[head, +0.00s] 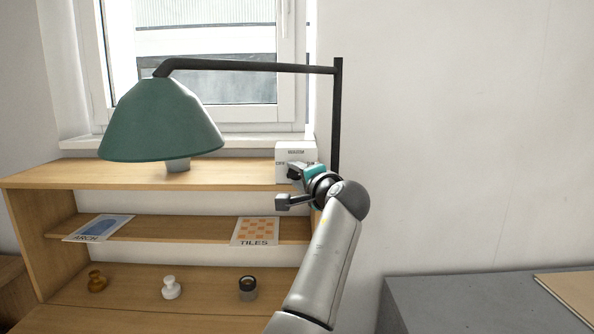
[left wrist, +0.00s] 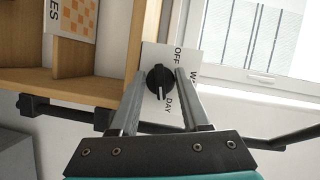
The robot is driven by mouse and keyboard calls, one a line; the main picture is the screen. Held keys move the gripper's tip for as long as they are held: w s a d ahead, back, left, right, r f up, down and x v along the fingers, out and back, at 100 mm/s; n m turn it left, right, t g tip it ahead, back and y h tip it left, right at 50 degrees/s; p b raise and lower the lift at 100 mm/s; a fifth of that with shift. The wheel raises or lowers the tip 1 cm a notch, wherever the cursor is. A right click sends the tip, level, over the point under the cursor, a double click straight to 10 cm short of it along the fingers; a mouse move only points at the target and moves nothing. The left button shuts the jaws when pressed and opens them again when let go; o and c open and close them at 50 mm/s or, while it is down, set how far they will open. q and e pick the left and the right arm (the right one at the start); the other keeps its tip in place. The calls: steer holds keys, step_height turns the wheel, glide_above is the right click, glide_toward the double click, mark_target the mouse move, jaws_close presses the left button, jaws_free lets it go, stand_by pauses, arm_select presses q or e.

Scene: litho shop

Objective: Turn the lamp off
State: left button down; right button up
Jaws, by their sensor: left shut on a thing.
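The lamp has a green shade (head: 160,122) on a black arm and post (head: 338,110). A pale grey part shows under the shade; I cannot tell whether it is lit. A white switch box (head: 296,150) stands by the post, at the shelf's right end. Its plate (left wrist: 150,56) carries OFF, DAY and a partly hidden W word. My left gripper (head: 295,172) is at the box front. In the left wrist view its fingers (left wrist: 157,92) are shut on the black knob (left wrist: 159,75). The knob's white mark points down, toward DAY.
The wooden shelf (head: 60,172) holds an ARCH card (head: 98,228), a TILES card (head: 256,231) and small items: a brown stamp (head: 96,281), a white stamp (head: 171,288) and a dark-topped loupe (head: 247,288). A grey counter (head: 470,300) is at right. The wall between is bare.

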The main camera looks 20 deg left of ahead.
arm_select(q)
steer(key=shift+n+g+h+p, duration=0.3)
steer(key=shift+n+h+p, duration=0.3)
steer(key=shift+n+p, duration=0.45)
arm_select(e)
steer(key=shift+r, duration=1.05)
arm_select(q)
steer(key=shift+n, duration=0.35)
arm_select(e)
steer(key=shift+r, duration=0.1)
arm_select(q)
steer(key=shift+c, duration=1.9)
jaws_free()
